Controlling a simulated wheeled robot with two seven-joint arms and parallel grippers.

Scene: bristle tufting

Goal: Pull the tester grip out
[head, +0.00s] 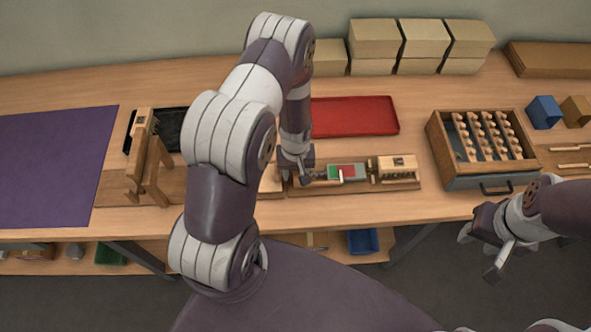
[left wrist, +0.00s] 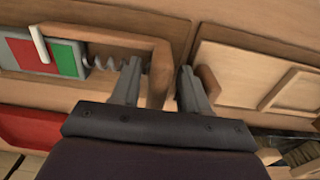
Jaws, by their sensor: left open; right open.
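The tester (head: 348,172) lies on a wooden base on the bench, with a red and green scale and a white pointer over the red part. In the left wrist view its scale (left wrist: 68,58), a coil spring and the wooden grip (left wrist: 160,72) show. My left gripper (head: 303,178) is at the tester's left end. In the left wrist view my left gripper (left wrist: 158,85) is open, with one finger on each side of the grip's end bar; I cannot tell if they touch it. My right gripper (head: 485,246) is open and empty, off the bench's front edge.
A red tray (head: 353,117) lies behind the tester. A drawer box (head: 486,182) with rows of wooden pieces stands to the right. A wooden stand (head: 145,160) and a purple mat (head: 52,165) are to the left. Pale boxes (head: 422,40) line the back.

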